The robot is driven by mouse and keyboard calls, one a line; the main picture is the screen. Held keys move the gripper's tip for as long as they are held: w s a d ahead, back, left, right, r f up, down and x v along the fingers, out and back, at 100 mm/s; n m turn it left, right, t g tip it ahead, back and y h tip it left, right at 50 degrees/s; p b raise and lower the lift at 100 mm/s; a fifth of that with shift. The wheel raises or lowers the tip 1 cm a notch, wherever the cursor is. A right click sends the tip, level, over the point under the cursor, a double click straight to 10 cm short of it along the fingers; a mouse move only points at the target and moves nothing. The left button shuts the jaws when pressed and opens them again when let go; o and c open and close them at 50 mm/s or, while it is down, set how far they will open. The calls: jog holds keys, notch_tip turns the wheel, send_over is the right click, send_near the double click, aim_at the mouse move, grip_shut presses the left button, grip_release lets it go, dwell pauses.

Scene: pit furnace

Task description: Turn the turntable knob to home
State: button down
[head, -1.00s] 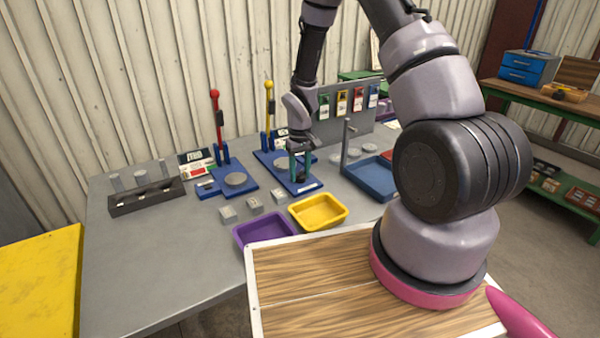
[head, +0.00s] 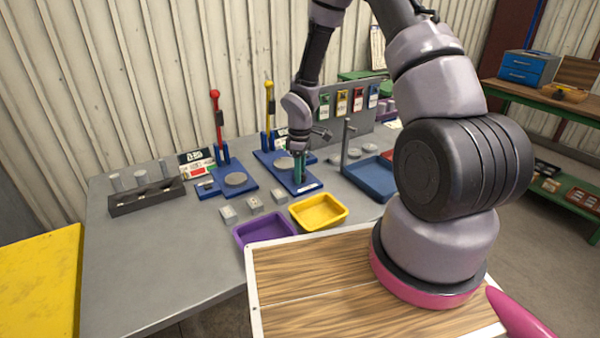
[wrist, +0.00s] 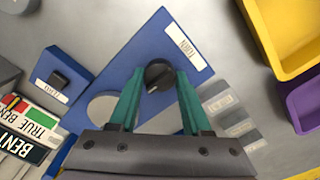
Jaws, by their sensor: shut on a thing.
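The turntable knob (wrist: 157,73) is black and round with a pale pointer mark. It sits on a blue base plate (wrist: 165,35) near a label that seems to read TURN. My gripper (wrist: 160,76) has its two teal fingers on either side of the knob and is shut on it. In the head view my gripper (head: 300,172) points down over the blue base with the yellow-topped lever (head: 269,100); the knob is hidden there by the fingers. A grey disc (wrist: 103,107) on the base is partly covered by a finger.
A similar blue base with a red-topped lever (head: 215,110) stands to the left. Several grey blocks (head: 254,204), a purple bin (head: 264,229) and a yellow bin (head: 319,211) lie in front. A blue tray (head: 370,178) with a grey post is at the right.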

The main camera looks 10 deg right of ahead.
jog(key=shift+n, duration=0.4)
jog(key=shift+c, duration=1.8)
grip_release()
notch_tip(320, 180, up, 11)
jog(key=shift+f, duration=0.1)
